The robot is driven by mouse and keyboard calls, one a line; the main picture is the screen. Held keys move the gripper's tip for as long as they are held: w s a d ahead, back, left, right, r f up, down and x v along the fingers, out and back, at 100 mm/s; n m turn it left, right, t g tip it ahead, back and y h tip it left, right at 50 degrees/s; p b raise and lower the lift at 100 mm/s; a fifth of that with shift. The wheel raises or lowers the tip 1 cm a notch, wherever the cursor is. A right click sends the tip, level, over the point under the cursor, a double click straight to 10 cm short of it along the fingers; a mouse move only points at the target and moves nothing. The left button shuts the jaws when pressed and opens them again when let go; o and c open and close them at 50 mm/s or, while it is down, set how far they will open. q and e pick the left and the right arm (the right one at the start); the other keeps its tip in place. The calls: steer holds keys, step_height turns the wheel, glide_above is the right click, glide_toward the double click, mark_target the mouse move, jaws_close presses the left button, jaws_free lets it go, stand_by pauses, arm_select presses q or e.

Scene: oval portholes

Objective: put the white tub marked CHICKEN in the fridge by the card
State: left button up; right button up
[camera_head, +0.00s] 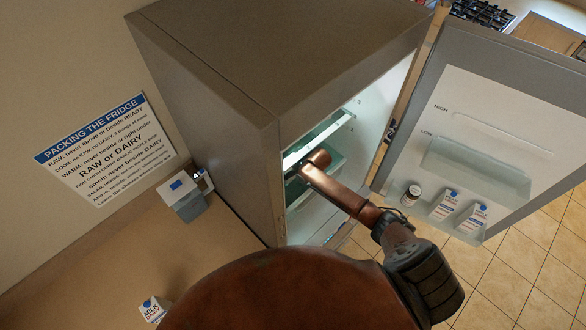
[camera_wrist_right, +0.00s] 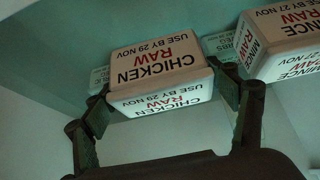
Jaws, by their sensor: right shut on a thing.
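In the right wrist view the white tub marked CHICKEN (camera_wrist_right: 160,68) also reads RAW and USE BY 29 NOV, its lettering upside down. My right gripper (camera_wrist_right: 164,97) is shut on it, one finger at each side. The open grey fridge (camera_head: 215,90) is in the head view, and my right arm reaches into it. The gripper and tub are hidden there. The card (camera_head: 107,150) headed PACKING THE FRIDGE is on the wall at left. My left gripper is out of view.
A tub marked MINCE RAW (camera_wrist_right: 285,45) is right of the chicken tub; partly hidden tubs are behind. The open fridge door (camera_head: 490,120) holds a jar (camera_head: 411,195) and two cartons (camera_head: 457,210).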

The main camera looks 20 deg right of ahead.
steer(key=o, duration=1.5)
steer(key=shift+f, duration=0.1)
steer(key=shift+c, duration=0.2)
steer(key=b+v, duration=0.1)
steer(key=v, duration=0.6)
steer(key=shift+s+r, duration=0.15)
steer(key=shift+r, duration=0.1)
